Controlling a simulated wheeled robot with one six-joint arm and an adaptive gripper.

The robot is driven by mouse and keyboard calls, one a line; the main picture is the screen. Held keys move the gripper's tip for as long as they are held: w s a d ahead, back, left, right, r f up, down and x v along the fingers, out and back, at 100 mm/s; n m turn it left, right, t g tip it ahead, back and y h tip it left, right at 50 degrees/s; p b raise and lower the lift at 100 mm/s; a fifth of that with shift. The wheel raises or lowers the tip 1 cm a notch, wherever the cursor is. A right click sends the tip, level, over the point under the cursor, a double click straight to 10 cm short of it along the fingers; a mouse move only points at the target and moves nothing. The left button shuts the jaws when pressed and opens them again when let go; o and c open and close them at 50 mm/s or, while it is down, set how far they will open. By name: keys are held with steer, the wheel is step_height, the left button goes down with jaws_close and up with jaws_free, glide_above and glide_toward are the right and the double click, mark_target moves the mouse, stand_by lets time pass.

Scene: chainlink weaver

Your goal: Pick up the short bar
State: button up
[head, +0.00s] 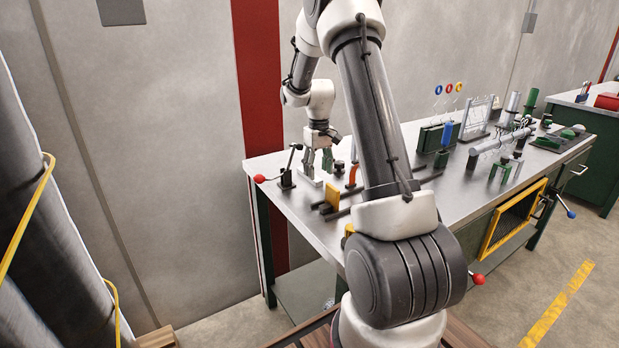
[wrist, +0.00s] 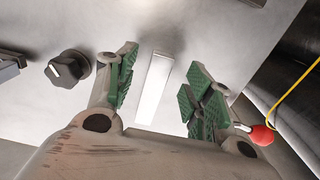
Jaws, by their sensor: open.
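A short, pale metal bar (wrist: 155,88) lies flat on the steel bench top, between the fingers in the wrist view. My gripper (wrist: 161,84) is open, with one green-padded finger on each side of the bar and a gap visible on both sides. In the head view, my gripper (head: 318,163) points down over the far left end of the bench; the bar is hard to make out there. I cannot tell the fingertips' exact height above the bench.
A black knob (wrist: 68,68) stands left of the fingers, and a red-balled lever (wrist: 262,134) is close on the right. On the bench (head: 290,205), a yellow plate (head: 332,196) and an orange hook (head: 353,175) stand nearby. A blue-topped piece (head: 446,134) is farther right.

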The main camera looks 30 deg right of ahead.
mark_target(317, 179)
step_height(317, 179, down, 4)
steer(key=shift+w+r, duration=0.1)
steer(key=shift+r, duration=0.15)
steer(key=shift+c, duration=0.4)
jaws_close()
steer(key=shift+r, duration=0.15)
step_height(317, 179, up, 18)
